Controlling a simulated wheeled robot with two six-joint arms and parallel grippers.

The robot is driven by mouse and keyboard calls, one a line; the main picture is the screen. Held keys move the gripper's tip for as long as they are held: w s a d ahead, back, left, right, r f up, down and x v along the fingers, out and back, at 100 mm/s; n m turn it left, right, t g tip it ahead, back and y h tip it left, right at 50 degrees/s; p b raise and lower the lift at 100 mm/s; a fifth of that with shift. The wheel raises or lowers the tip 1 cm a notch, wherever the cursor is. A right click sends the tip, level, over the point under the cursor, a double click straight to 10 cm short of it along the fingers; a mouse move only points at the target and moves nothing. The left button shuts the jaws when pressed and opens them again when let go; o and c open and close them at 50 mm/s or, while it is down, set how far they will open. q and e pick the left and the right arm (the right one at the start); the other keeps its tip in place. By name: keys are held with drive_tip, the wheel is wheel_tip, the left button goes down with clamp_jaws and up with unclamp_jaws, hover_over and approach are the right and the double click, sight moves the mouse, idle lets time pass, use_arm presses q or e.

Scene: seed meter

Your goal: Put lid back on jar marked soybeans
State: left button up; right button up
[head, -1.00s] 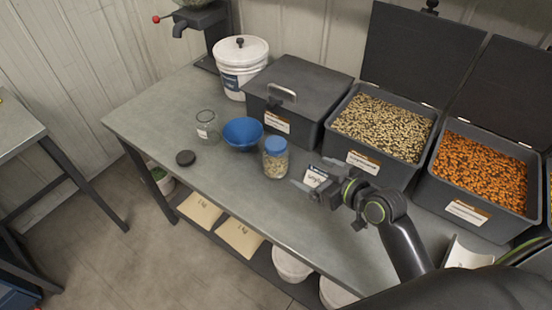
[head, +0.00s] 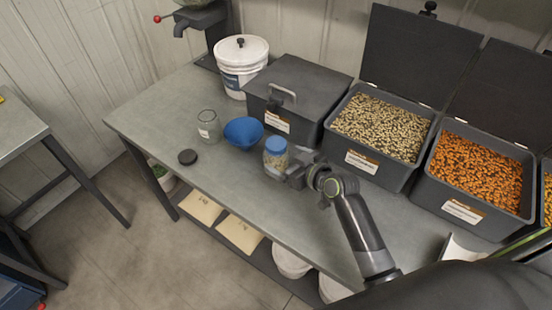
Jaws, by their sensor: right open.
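A glass jar of pale seeds with a blue lid (head: 276,146) on it stands upright near the middle of the table. An open, empty-looking glass jar (head: 208,123) with a small white label stands further left. The labels are too small to read, so I cannot tell which jar is marked soybeans. My right gripper (head: 289,172) is open at the right side of the blue-lidded jar, its fingers close to the jar body; I cannot tell whether they touch. My left gripper is out of view.
A blue bowl (head: 243,132) stands between the two jars. Behind are a white bucket (head: 242,64), a closed grey bin (head: 296,91) and open bins of beige (head: 378,124) and orange seeds (head: 481,170). The table (head: 160,117) is clear at its left end.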

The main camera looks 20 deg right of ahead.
drive_tip(key=shift+w, duration=0.1)
drive_tip(key=shift+w+a+p, duration=0.15)
drive_tip(key=shift+w+p, duration=0.15)
drive_tip(key=p+x, duration=0.1)
drive_tip(key=x, duration=0.2)
drive_tip(key=shift+w+a+f, duration=0.25)
drive_tip(key=shift+w+f, duration=0.1)
drive_tip(key=shift+w, duration=0.25)
drive_tip(key=c, duration=1.1)
